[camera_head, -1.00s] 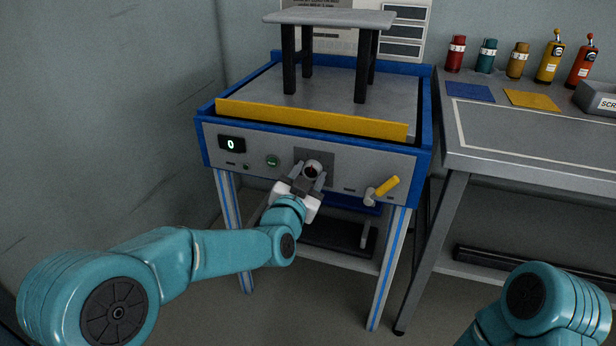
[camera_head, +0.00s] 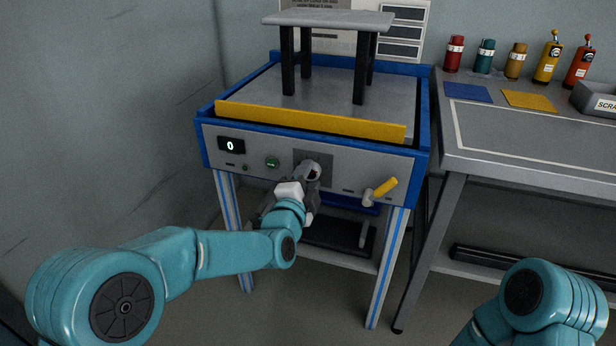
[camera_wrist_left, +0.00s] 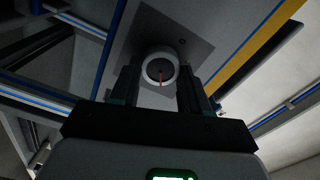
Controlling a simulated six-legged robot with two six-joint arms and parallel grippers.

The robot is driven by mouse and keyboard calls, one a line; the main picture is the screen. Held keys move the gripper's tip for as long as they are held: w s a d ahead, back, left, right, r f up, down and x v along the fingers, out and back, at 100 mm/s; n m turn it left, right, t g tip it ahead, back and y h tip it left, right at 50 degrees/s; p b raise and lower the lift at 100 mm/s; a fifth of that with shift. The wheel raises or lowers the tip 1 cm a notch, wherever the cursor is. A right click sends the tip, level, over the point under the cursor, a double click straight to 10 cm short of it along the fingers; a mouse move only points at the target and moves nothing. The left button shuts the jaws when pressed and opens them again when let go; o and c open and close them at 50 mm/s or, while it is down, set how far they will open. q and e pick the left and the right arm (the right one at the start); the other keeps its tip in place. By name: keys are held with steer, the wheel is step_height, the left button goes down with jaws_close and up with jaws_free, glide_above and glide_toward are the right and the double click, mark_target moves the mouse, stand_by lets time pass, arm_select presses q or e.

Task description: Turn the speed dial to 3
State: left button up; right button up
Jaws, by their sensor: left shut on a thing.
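The speed dial (camera_head: 312,169) is a round knob on a dark square plate in the grey front panel of the blue-framed machine. In the left wrist view the dial (camera_wrist_left: 160,68) shows a pale rim, a dark face and a red pointer line. My left gripper (camera_head: 309,176) is shut on the dial, with one finger on each side of it, and partly covers it in the head view. In the left wrist view the gripper (camera_wrist_left: 161,88) looks rolled relative to the plate. The display (camera_head: 231,145) reads 0. My right gripper is out of view.
A small stool (camera_head: 330,20) stands on the machine top behind a yellow bar (camera_head: 310,119). A workbench (camera_head: 540,139) with several bottles stands at right.

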arm_select(q)
steer(key=shift+m, duration=1.3)
steer(key=o, duration=1.1)
steer(key=shift+c, duration=0.2)
steer(key=p+v, duration=0.2)
steer(key=v, duration=1.4)
steer(key=shift+p, duration=0.3)
steer(key=shift+s, duration=0.15)
